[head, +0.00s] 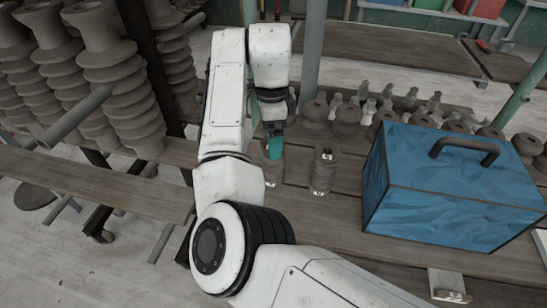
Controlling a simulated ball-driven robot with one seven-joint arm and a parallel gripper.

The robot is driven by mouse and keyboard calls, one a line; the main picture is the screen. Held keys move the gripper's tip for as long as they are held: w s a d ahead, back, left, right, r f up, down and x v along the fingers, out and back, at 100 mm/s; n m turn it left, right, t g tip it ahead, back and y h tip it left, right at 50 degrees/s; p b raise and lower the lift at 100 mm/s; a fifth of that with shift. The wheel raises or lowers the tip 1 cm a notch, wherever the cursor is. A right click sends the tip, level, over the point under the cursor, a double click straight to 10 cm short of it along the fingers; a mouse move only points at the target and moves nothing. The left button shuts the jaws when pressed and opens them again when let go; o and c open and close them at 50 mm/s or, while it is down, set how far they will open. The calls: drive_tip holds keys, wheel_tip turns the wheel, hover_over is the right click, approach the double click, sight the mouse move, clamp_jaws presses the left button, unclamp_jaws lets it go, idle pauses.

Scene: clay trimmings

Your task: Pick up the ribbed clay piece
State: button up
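My gripper (273,150) points down at the end of my white arm, with a teal part showing near its tip. It is directly over or at the top of a brownish-grey clay piece (271,175) on the wooden bench. The fingertips are small and partly hidden, so I cannot tell whether they are open, shut or touching the piece.
A blue box with a dark handle (450,195) stands on the bench (340,215) at right. Several rounded clay pieces (347,120) and small pale pieces stand behind. Tall stacked ribbed clay columns (120,75) and a grey pipe (75,118) are at left.

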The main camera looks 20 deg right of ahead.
sight(273, 161)
wheel_tip(273, 161, down, 2)
drive_tip(key=shift+s+f+p, duration=0.15)
drive_tip(key=shift+f+p, duration=0.25)
drive_tip(key=shift+f, duration=2.4)
drive_tip(key=shift+r, duration=0.1)
drive_tip(key=c, duration=1.6)
drive_tip(key=shift+r, duration=0.15)
